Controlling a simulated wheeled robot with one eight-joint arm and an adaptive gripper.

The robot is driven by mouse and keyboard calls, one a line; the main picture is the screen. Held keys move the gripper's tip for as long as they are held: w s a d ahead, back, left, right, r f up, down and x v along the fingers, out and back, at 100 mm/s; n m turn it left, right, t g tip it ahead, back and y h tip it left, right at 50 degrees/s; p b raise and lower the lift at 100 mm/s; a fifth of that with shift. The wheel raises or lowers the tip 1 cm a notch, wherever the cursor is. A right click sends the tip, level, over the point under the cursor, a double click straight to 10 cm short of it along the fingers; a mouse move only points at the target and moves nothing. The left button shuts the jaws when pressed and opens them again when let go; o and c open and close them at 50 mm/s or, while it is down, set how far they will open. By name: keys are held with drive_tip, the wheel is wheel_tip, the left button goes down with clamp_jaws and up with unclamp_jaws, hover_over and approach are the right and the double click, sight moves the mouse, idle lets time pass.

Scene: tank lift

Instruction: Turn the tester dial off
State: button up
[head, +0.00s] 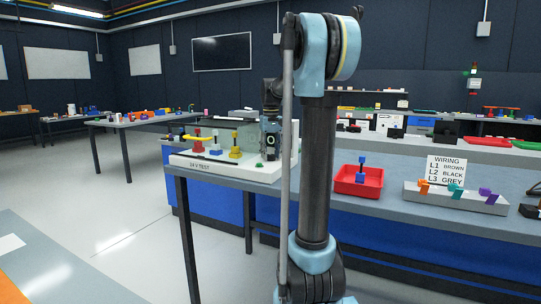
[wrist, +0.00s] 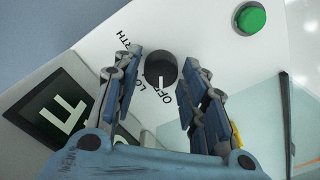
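The tester is a white board marked 24 V TEST (head: 217,166), on the near table in the head view. Its round black dial (wrist: 161,68) shows in the wrist view, with a short white mark on its lower side. Dark lettering that looks like OFF (wrist: 167,96) lies just below that mark. My gripper (wrist: 160,62) is open, with one finger on each side of the dial. I cannot tell whether either finger touches it. In the head view my gripper (head: 270,146) hangs over the right part of the tester, and the dial is hidden there.
A green button (wrist: 250,18) and a dark display (wrist: 62,115) lie near the dial. A red tray (head: 347,184) and a wiring board (head: 440,198) stand to the right.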

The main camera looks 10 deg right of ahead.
sight(271, 155)
drive_tip(key=shift+s, duration=0.1)
wheel_tip(271, 155, up, 12)
idle(0.8)
drive_tip(key=shift+f, duration=0.1)
